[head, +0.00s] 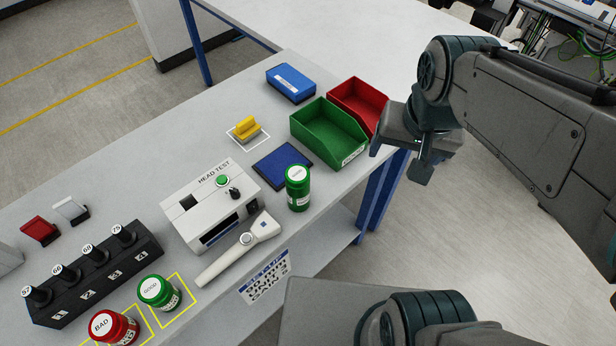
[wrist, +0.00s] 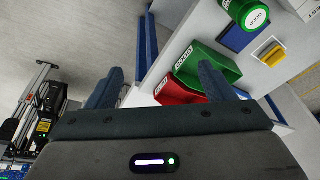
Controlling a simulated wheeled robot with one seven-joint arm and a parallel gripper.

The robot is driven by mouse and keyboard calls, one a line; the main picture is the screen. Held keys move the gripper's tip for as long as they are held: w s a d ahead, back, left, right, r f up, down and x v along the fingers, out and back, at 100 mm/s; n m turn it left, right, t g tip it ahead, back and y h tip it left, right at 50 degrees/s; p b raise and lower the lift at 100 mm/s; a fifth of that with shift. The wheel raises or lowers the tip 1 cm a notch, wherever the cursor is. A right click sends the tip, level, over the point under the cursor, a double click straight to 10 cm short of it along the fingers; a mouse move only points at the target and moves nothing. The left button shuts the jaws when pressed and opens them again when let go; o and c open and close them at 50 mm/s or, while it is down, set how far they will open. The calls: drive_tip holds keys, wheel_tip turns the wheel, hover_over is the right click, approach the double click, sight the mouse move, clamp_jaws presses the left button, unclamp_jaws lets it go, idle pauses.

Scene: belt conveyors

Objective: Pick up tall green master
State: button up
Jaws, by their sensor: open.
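A tall green jar (head: 298,188) with a white lid label stands upright on the bench, in front of a dark blue pad. It also shows at the top of the wrist view (wrist: 250,12), partly cut off by the frame edge. A second, shorter-looking green jar (head: 157,292) with a lid marked GOOD stands in a yellow outlined square at the lower left. My gripper (head: 402,160) is open and empty, in the air off the right end of the bench, to the right of the tall jar and apart from it. Its spread fingers show in the wrist view (wrist: 162,78).
A white head tester (head: 208,200) with a handheld wand (head: 240,250) lies left of the jar. A red BAD jar (head: 113,328) and a black gauge rack (head: 95,275) are further left.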

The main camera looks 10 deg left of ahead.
drive_tip(key=w+a+f+m+g, duration=0.25)
drive_tip(key=w+a, duration=0.25)
drive_tip(key=a, duration=0.5)
drive_tip(key=m, duration=0.2)
approach(297, 173)
drive_tip(key=w, duration=0.1)
drive_tip(key=shift+w+a+g+b, duration=0.1)
drive_tip(key=shift+a+g+b, duration=0.15)
drive_tip(key=shift+b, duration=0.15)
wheel_tip(297, 173, down, 8)
drive_tip(key=shift+r+p, duration=0.1)
drive_tip(key=shift+p, duration=0.3)
drive_tip(key=f, duration=0.2)
drive_tip(key=s+f+p, duration=0.1)
drive_tip(key=f, duration=0.1)
drive_tip(key=shift+d+f, duration=0.15)
drive_tip(key=shift+f, duration=0.05)
drive_tip(key=shift+f+p, duration=0.3)
drive_tip(key=shift+f, duration=0.3)
drive_tip(key=shift+w, duration=0.1)
drive_tip(key=c, duration=1.5)
drive_tip(key=shift+r, duration=0.1)
